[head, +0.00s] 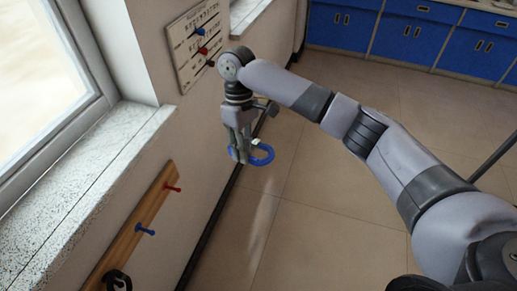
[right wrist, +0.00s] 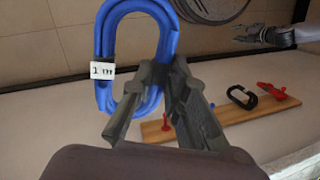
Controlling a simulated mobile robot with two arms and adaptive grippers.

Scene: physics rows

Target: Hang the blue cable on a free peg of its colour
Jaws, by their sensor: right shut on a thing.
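The blue cable (head: 262,154) is a coiled loop held by my right gripper (head: 240,152), out from the wall in the head view. In the right wrist view the blue cable (right wrist: 103,40) hangs between the fingers of my right gripper (right wrist: 163,78), with a white "1 m" tag on it. The wooden peg rail (head: 130,233) is on the wall at lower left, apart from the cable. Its blue peg (head: 145,231) is bare, and so is a red peg (head: 172,187). My left gripper (right wrist: 250,37) shows small in the right wrist view; its jaw state is unclear.
A black cable (head: 117,280) hangs on the rail; it also shows in the right wrist view, beside a red cable (right wrist: 268,91). A white sign (head: 192,40) with coloured knobs is higher on the wall. The window sill (head: 85,195) juts out above the rail. Open floor lies below.

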